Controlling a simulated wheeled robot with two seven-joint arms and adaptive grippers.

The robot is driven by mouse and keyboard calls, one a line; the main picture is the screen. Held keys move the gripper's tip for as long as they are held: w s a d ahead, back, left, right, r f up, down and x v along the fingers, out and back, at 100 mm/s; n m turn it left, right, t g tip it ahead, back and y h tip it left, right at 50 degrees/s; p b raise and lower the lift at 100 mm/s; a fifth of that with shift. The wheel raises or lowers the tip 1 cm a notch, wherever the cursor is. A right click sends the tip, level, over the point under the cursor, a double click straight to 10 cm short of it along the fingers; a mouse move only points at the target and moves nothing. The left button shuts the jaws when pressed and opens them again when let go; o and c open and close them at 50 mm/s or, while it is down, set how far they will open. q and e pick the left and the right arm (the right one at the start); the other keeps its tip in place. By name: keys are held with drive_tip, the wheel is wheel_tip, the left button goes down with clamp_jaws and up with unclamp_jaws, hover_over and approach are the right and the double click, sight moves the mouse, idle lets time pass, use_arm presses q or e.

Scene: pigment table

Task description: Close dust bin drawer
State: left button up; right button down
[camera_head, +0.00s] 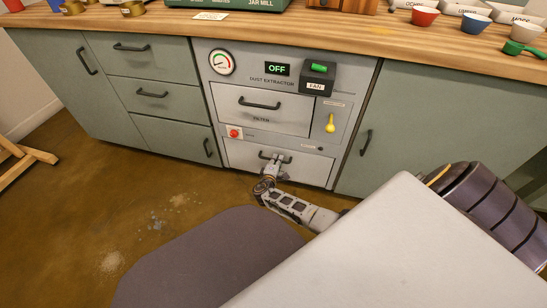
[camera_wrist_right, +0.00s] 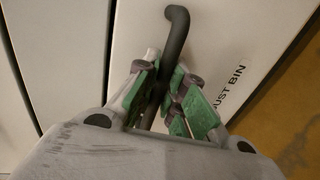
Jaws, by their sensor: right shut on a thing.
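The dust bin drawer (camera_head: 305,168) is the lowest white front of the dust extractor, near the floor. Its front looks about flush with the panel in the head view; a small gap cannot be ruled out. The drawer front (camera_wrist_right: 225,45) with the words "DUST BIN" also shows in the right wrist view. My right gripper (camera_head: 272,168) is shut on the dark bar handle (camera_wrist_right: 177,40) of this drawer, with the green pads on both sides of the bar. Part of the handle is hidden behind the fingers. My left gripper is not in view.
Above it are the filter drawer (camera_head: 262,105), a red button (camera_head: 234,132), a yellow lever (camera_head: 330,123) and the fan switch box (camera_head: 317,78). Green cabinets (camera_head: 440,125) flank the extractor. A wooden counter (camera_head: 320,30) runs above. The floor (camera_head: 130,210) at left is open.

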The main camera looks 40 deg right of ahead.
drive_tip(key=shift+w+d+r, duration=0.1)
drive_tip(key=shift+w+d, duration=0.05)
drive_tip(key=c, duration=1.5)
unclamp_jaws()
drive_tip(key=shift+w, duration=0.1)
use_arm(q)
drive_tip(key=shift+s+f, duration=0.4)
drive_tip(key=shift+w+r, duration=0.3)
use_arm(e)
drive_tip(key=shift+v, duration=6)
